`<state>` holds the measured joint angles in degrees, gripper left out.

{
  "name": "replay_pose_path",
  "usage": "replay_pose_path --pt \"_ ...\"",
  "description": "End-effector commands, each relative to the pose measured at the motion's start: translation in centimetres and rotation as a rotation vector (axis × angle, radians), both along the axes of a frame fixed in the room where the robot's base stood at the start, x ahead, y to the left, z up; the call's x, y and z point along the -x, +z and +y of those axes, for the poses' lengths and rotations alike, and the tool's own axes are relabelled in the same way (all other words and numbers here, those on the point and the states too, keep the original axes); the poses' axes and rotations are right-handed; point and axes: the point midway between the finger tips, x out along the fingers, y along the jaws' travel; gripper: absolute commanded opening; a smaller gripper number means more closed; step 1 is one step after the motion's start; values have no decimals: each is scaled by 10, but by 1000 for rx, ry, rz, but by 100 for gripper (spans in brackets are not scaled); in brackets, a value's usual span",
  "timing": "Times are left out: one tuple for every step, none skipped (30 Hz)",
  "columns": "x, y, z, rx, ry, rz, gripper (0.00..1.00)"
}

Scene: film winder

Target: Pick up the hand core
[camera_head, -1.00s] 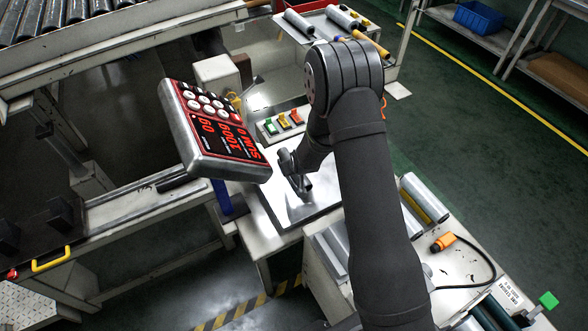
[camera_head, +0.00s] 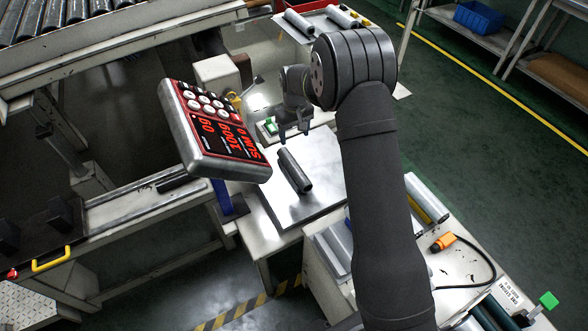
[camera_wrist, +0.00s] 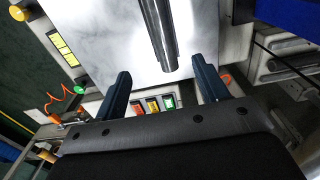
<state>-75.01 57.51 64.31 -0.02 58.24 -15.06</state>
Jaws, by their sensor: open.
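The hand core is most likely the dark grey tube (camera_head: 295,171) lying on the bright metal plate (camera_head: 318,160). In the wrist view the tube (camera_wrist: 158,32) runs from the top edge down to an end between and just beyond my fingertips. My gripper (camera_head: 292,133) is open and empty, past the far end of the tube and apart from it in the head view. In the wrist view my gripper's two dark fingers (camera_wrist: 162,72) stand wide on either side of the tube's line.
A red-and-grey display panel (camera_head: 212,130) stands left of the plate. A green button (camera_head: 270,126) shows beside my gripper; several coloured buttons (camera_wrist: 153,105) show between the fingers in the wrist view. Silver rolls (camera_head: 425,197) lie on the bench at right.

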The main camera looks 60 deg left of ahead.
Motion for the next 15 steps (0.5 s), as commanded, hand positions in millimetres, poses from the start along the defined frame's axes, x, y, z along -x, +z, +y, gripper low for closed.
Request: replay_pose_path --pt "0 -12 -1 4 0 1 67" --pt "0 -18 -1 4 0 1 67" --pt "0 -28 -1 5 0 1 67" --pt "0 -34 -1 4 0 1 67" --pt "0 -41 -1 3 0 1 67" --pt "0 -50 -1 4 -1 1 67" --pt "0 -56 -1 3 -1 1 67" --pt "0 -63 -1 3 -1 1 67" --pt "0 -72 -1 3 -1 1 67" --pt "0 -77 -1 2 -1 1 67" --pt "0 -83 -1 2 -1 1 67" --pt "0 -90 -1 2 -1 1 67" --pt "0 -94 0 1 -1 1 67" --pt "0 -98 0 1 -1 1 67" --pt "0 -103 0 0 -1 0 67"
